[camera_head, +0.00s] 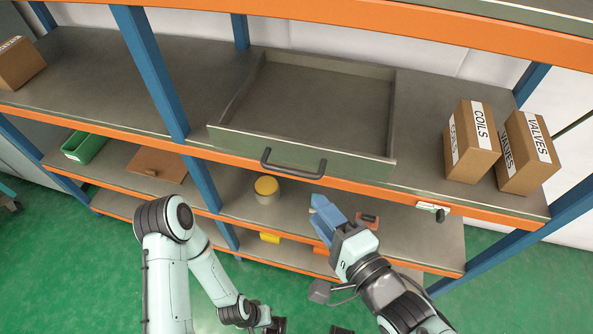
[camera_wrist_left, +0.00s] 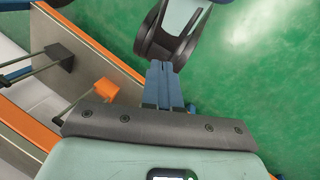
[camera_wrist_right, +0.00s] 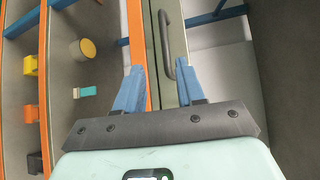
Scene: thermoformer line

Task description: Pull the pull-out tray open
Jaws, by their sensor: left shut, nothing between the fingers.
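The pull-out tray (camera_head: 222,132) is a grey-green open box on the upper shelf, its front panel near the shelf's orange front edge. Its dark bar handle (camera_head: 293,165) is on the front; the handle also shows in the right wrist view (camera_wrist_right: 167,45). My right gripper (camera_head: 322,212) is below and right of the handle in the head view, apart from it. In the right wrist view its blue fingers (camera_wrist_right: 155,82) are spread and empty, with the handle beyond them. My left gripper (camera_wrist_left: 162,75) is shut and empty, low near the shelf frame and green floor.
Two cardboard boxes, coils (camera_head: 472,142) and valves (camera_head: 527,153), stand right of the tray. Another box (camera_head: 18,62) is far left. A yellow-lidded can (camera_head: 266,190) and green bin (camera_head: 84,147) are on the lower shelf. A blue post (camera_head: 150,70) stands left of the tray.

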